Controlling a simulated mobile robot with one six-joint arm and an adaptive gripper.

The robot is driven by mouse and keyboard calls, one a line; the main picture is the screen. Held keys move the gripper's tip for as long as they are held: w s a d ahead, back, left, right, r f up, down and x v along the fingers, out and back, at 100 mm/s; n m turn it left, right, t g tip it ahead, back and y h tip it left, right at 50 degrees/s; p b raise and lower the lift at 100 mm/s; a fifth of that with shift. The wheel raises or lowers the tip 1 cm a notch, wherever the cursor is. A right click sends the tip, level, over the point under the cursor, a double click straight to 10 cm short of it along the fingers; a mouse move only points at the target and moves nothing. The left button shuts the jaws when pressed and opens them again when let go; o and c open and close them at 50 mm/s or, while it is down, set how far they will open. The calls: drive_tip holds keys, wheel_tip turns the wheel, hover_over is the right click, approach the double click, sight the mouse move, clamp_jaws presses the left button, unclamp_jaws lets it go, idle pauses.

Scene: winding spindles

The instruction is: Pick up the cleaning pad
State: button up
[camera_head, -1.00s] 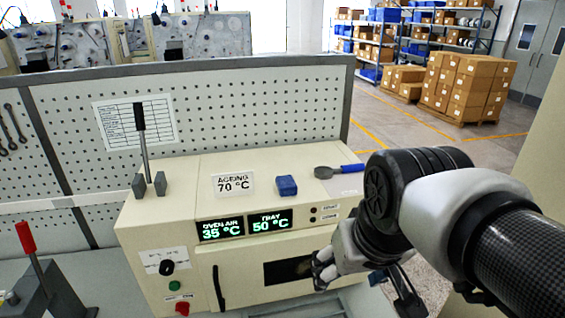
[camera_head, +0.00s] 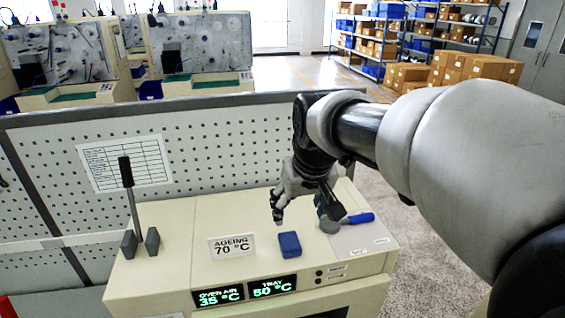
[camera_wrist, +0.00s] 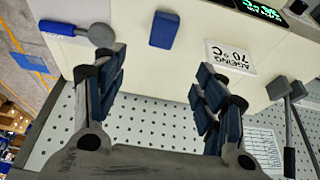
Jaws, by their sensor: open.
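The cleaning pad is most likely the small blue block (camera_head: 289,245) lying on top of the cream oven, right of the ageing sign. It also shows in the wrist view (camera_wrist: 164,30), near the top and lying between the lines of the two fingers. My gripper (camera_head: 300,207) is above the back part of the oven top, behind the blue pad and apart from it. In the wrist view my gripper (camera_wrist: 158,88) has its fingers spread wide with nothing between them.
The cream oven (camera_head: 170,270) carries a grey round-headed tool with a blue handle (camera_head: 358,219), the ageing sign (camera_head: 231,246) and an upright lever between two grey blocks (camera_head: 130,205). A perforated panel (camera_head: 60,150) stands behind. The oven top around the pad is clear.

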hover_over(289, 240)
drive_tip(key=s, duration=0.2)
drive_tip(key=f, duration=0.6)
drive_tip(key=d+f, duration=0.1)
drive_tip(key=f, duration=0.2)
drive_tip(key=shift+f, duration=0.3)
drive_tip(key=shift+s+a+x, duration=0.1)
drive_tip(key=shift+s+x, duration=0.05)
drive_tip(key=shift+x, duration=1.2)
drive_tip(key=shift+s+a+x, duration=0.1)
drive_tip(key=shift+s+x, duration=0.05)
drive_tip(key=shift+x, duration=1.2)
drive_tip(key=shift+s, duration=0.1)
drive_tip(key=shift+c, duration=0.4)
drive_tip(key=c, duration=1)
drive_tip(key=shift+r, duration=0.1)
wheel_tip(289, 240, up, 20)
drive_tip(key=shift+f+p, duration=0.1)
drive_tip(key=shift+p, duration=0.65)
